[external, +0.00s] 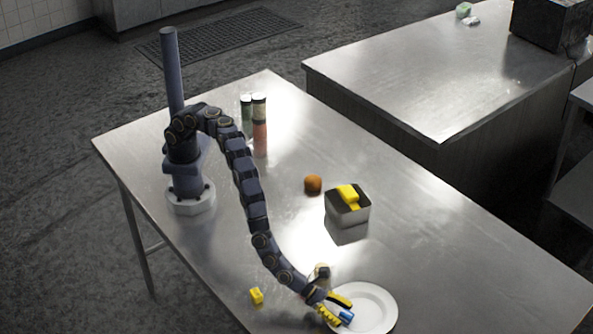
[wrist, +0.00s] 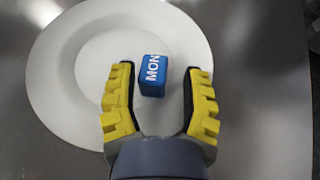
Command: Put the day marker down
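The day marker is a small blue block (wrist: 152,76) with white letters "MON". It sits on the white plate (wrist: 62,60), between my gripper's fingers in the wrist view. My gripper (wrist: 160,72) is open, with yellow-and-black fingers on either side of the block. A clear gap shows on the block's right side and a narrow one on its left. In the external view my gripper (external: 339,310) reaches down over the left part of the plate (external: 381,303), with the blue block (external: 346,318) at its fingers.
A small yellow block (external: 257,295) lies left of my gripper. A square metal container (external: 347,219) holds a yellow object (external: 348,195). An orange-brown round item (external: 313,184) and tall containers (external: 260,138) stand further back. The table's right side is clear.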

